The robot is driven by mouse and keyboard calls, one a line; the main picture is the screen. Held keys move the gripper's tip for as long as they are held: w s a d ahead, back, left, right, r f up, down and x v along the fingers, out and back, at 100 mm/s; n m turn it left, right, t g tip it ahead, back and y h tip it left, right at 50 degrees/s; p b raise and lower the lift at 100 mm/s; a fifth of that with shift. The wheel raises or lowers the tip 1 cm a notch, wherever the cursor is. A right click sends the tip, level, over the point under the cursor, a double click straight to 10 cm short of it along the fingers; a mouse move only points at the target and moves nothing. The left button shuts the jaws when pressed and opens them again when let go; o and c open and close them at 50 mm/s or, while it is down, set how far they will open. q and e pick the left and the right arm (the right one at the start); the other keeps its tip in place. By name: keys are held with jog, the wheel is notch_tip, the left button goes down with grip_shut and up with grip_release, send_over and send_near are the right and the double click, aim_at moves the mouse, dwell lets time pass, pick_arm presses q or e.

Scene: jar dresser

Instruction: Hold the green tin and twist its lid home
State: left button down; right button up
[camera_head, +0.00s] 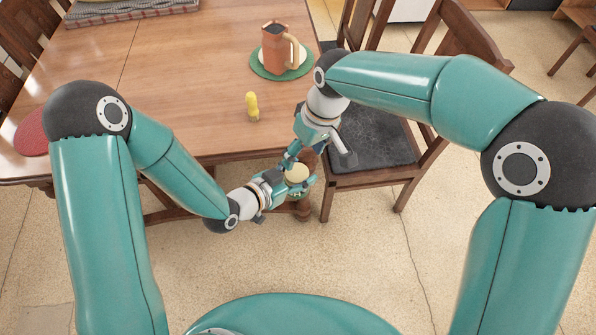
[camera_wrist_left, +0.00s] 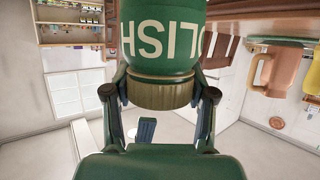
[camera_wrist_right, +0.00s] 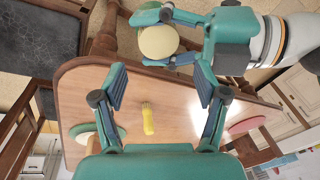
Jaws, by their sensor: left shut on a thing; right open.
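The green tin (camera_wrist_left: 165,32) shows white lettering and a khaki lid band (camera_wrist_left: 165,95) in the upside-down left wrist view. In the head view its cream lid (camera_head: 297,173) faces up, with a little green below it. My left gripper (camera_wrist_left: 160,92) is shut on the tin, one finger on each side near the lid band. The lid's round top also shows in the right wrist view (camera_wrist_right: 158,42). My right gripper (camera_wrist_right: 160,85) is open and empty, its tips apart from the lid. In the head view it is just above and beside the tin. The lid's seating is unclear.
The wooden table (camera_head: 170,85) lies beyond the tin. On it are a yellow object (camera_head: 252,106) and an orange jug (camera_head: 276,50) on a green mat (camera_head: 260,73). A chair (camera_head: 375,150) stands close on the right. Bare floor lies nearer me.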

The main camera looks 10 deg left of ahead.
aim_at(298, 172)
jog(key=shift+n+t+y, duration=0.3)
jog(key=shift+n+y, duration=0.1)
jog(key=shift+n, duration=0.4)
jog(key=v, duration=0.2)
jog(key=d+v, duration=0.1)
jog(key=v, duration=0.2)
jog(key=shift+s+f, duration=0.15)
jog(key=shift+f, duration=0.05)
jog(key=shift+f, duration=0.1)
jog(key=x, duration=1.2)
jog(key=shift+s, duration=0.1)
jog(key=c, duration=1.1)
jog(key=shift+m+t, duration=0.3)
jog(key=shift+m, duration=1)
